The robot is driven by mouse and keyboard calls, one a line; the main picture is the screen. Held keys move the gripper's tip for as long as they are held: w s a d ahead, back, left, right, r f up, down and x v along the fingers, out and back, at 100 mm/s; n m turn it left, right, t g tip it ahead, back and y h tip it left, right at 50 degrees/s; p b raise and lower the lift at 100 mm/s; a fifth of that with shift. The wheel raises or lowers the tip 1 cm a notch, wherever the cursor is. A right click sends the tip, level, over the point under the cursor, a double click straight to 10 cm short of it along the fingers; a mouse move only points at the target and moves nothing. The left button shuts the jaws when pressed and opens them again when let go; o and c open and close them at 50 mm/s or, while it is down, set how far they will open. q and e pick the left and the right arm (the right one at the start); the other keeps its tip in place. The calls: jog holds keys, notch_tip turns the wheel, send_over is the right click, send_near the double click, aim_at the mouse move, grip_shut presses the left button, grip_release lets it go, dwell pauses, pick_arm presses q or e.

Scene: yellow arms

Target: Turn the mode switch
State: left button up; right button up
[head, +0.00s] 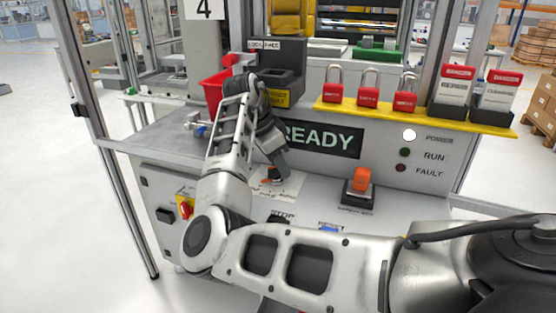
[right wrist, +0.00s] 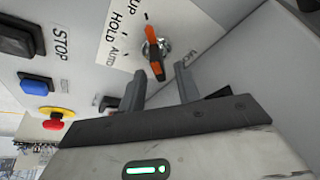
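The mode switch (right wrist: 152,50) is a rotary knob with an orange and black handle on a white label plate, in the right wrist view. Words on the plate include HOLD and AUTO; I cannot tell which one it points to. My right gripper (right wrist: 160,74) is open, its two dark fingers apart, with the lower end of the handle in line with the gap between them. I see no clear contact. In the head view my right gripper (head: 275,174) is over the label plate (head: 283,187) and hides most of the switch. My left gripper is not in view.
Near the switch are a black STOP button (right wrist: 20,40), a blue button (right wrist: 35,84) and a red button on yellow (right wrist: 54,118). An orange part (head: 361,179) stands on a black base to the right. A READY display (head: 322,138) and red padlocks (head: 368,96) are behind.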

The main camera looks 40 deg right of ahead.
jog(key=shift+f, duration=0.15)
grip_shut()
jog(key=shift+n, duration=0.5)
jog(key=n+t, duration=0.1)
jog(key=n, duration=0.2)
jog(key=shift+w+n+t, duration=0.15)
jog(key=shift+n+t, duration=0.15)
jog(key=shift+t, duration=0.1)
jog(key=shift+w+n+t, duration=0.1)
jog(key=shift+n+t, duration=0.6)
jog(key=shift+n, duration=1.6)
grip_release()
